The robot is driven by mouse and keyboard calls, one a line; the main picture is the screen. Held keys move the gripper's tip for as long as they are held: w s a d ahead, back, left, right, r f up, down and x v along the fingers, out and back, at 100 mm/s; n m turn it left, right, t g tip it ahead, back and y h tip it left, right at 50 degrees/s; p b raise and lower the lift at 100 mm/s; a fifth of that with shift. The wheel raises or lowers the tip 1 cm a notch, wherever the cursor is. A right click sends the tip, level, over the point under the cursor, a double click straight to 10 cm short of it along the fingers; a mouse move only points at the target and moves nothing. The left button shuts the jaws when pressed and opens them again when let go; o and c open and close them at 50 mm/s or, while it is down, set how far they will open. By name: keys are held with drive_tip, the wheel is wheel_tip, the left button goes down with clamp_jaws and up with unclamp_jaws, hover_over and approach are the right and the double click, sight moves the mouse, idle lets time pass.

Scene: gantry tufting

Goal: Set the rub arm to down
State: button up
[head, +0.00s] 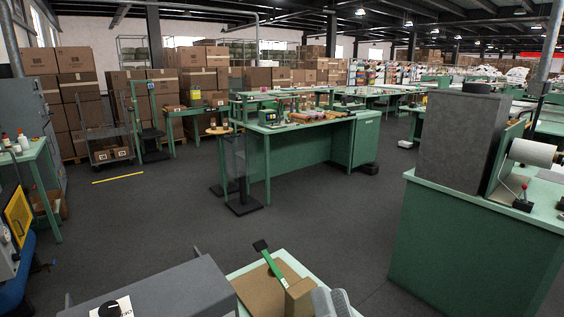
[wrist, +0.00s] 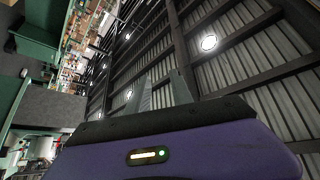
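No part that I can name for certain as the rub arm shows. A green bar with a black head (head: 268,258) slants up over a small cardboard box (head: 300,297) on a bench at the bottom of the head view.
A grey machine housing (head: 170,291) with a black knob and white label is close in front at bottom left. A green workbench (head: 300,135) with tools stands mid-room. Stacked cartons (head: 75,75) line the back left. Dark floor (head: 150,215) between the benches is clear.

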drive_tip(key=s+d+f+n+g+h, duration=0.1)
drive_tip(key=s+d+f+n+g, duration=0.1)
drive_tip(key=s+d+f, duration=0.2)
drive_tip(key=s+d+f+n+g+h, duration=0.1)
drive_tip(key=s+d+f, duration=0.4)
drive_tip(key=s+f, duration=0.5)
drive_tip(key=s+d+f+n+g+h, duration=0.2)
drive_tip(key=s+f, duration=0.6)
drive_tip(key=s, duration=0.5)
drive_tip(key=d+g+h, duration=0.1)
drive_tip(key=d+g, duration=0.1)
drive_tip(key=shift+s+d+n+g, duration=0.25)
drive_tip(key=shift+s+n+g, duration=0.05)
drive_tip(key=shift+s+g, duration=0.1)
drive_tip(key=shift+a+f, duration=0.1)
